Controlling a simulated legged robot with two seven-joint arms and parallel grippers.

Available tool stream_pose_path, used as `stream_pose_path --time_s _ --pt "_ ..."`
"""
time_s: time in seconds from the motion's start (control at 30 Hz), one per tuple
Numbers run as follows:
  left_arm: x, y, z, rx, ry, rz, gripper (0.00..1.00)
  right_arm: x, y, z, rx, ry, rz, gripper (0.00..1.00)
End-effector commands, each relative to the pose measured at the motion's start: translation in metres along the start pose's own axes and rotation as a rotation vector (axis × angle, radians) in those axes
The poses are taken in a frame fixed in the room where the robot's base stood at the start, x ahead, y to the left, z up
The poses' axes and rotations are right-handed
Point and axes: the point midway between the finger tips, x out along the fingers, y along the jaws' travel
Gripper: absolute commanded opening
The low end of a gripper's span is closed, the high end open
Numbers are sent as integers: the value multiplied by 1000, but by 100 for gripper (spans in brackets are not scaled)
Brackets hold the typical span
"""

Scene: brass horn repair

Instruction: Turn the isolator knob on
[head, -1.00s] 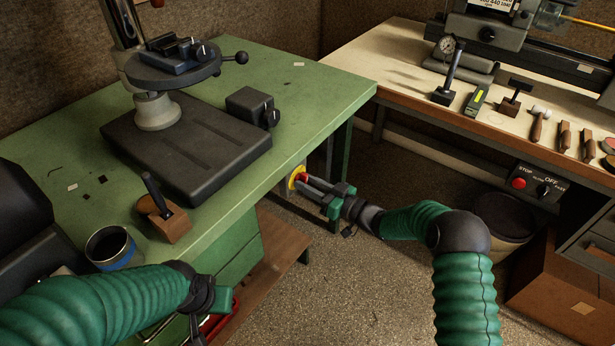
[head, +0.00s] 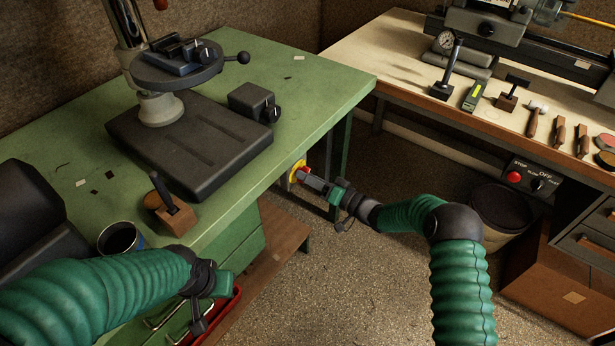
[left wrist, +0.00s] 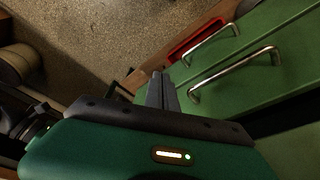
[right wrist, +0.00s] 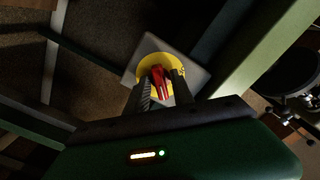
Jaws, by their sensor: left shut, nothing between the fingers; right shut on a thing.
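The isolator knob (right wrist: 160,84) is red and sits on a yellow disc (right wrist: 147,48) with a grey plate (right wrist: 197,76) behind it, in the right wrist view.
The green bench (head: 320,85) carries a drill-press base, a wooden-based tool and a tin. A red tray (head: 222,318) and drawer handles (left wrist: 235,72) are near my left gripper. A wooden bench (head: 400,62) with hand tools stands at right. Floor between is open.

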Motion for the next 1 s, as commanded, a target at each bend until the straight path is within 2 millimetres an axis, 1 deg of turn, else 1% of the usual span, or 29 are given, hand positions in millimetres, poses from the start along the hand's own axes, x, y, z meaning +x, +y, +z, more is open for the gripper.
stream_pose_path --time_s 0.03,0.4,0.43,0.47,0.67,0.77,0.87,0.97,1.0 --pt "0 0 0 0 0 0 0 -3 5 5 9 -9 11 0" --pt "0 0 0 0 0 0 0 -3 5 5 12 -8 11 0" --pt "0 0 0 0 0 0 0 -3 5 5 12 -8 11 33" --pt "0 0 0 0 0 0 0 -3 5 5 12 -8 11 36" --pt "0 0 0 0 0 0 0 -2 2 2 8 -4 6 36" --pt "-1 0 0 0 0 0 0 -5 2 1 8 -2 5 36" --pt "-5 0 -1 0 0 0 0 -20 2 0 9 -2 7 36" --pt "-9 0 -2 0 0 0 0 -44 1 -1 10 -1 8 36" --pt "-11 0 -3 0 0 0 0 -56 1 -1 10 -1 9 36"
